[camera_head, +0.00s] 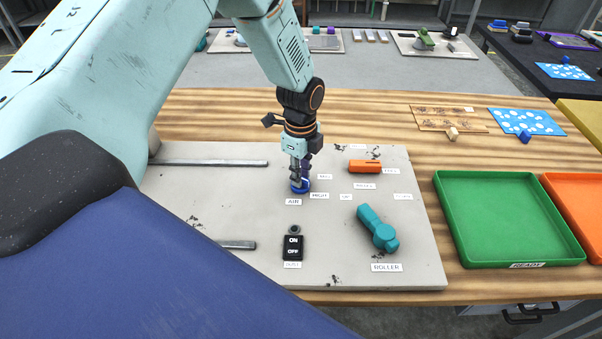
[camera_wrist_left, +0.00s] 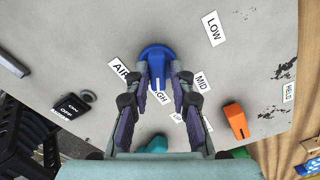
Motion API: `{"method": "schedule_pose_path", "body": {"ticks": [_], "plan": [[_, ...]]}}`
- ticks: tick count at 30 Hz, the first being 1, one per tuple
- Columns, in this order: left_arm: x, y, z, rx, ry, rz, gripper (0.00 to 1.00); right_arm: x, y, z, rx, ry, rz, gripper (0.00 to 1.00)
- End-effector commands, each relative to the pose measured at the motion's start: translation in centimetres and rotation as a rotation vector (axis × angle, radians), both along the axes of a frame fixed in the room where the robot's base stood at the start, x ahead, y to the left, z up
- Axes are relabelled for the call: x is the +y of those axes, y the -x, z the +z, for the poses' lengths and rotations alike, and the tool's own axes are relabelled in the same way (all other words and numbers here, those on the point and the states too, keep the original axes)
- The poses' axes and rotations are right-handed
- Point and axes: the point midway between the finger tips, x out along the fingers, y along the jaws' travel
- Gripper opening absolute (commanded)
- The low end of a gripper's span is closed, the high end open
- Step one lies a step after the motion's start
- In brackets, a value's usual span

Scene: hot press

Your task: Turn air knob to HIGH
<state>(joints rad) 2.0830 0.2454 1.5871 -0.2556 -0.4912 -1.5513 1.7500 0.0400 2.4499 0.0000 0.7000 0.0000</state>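The blue air knob (camera_head: 300,187) sits on the grey panel (camera_head: 230,205), beside the AIR label (camera_head: 293,202). My left gripper (camera_head: 300,181) reaches down onto it from above. In the left wrist view the knob (camera_wrist_left: 158,53) has its raised ridge between the two fingertips (camera_wrist_left: 160,72), which close on its sides. The ridge points down the picture toward the HIGH label (camera_wrist_left: 160,97), partly hidden by the fingers. The MID label (camera_wrist_left: 200,82) is right of the fingers, and the LOW label (camera_wrist_left: 214,28) is farther up. My right gripper is not in view.
An orange switch (camera_head: 364,166), a teal roller lever (camera_head: 377,229) and a black ON/OFF switch (camera_head: 293,247) stand on the panel near the knob. A green tray (camera_head: 440,215) lies to the right on the wooden table. Metal rails (camera_head: 215,163) lie on the panel's left.

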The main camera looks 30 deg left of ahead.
Motion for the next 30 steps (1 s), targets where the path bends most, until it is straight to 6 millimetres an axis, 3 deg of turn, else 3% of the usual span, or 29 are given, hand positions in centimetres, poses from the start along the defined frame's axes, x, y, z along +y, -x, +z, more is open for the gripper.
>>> {"method": "schedule_pose_path", "body": {"ticks": [6,17,30], "plan": [[0.0,0.0,0.0,0.001,0.000,0.001,0.40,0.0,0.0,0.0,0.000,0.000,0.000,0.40],[-0.1,0.1,0.5,0.003,0.001,0.002,0.40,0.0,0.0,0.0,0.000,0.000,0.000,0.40],[-0.1,0.1,8.8,0.000,0.001,0.002,0.40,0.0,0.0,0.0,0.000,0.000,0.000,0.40]]}}
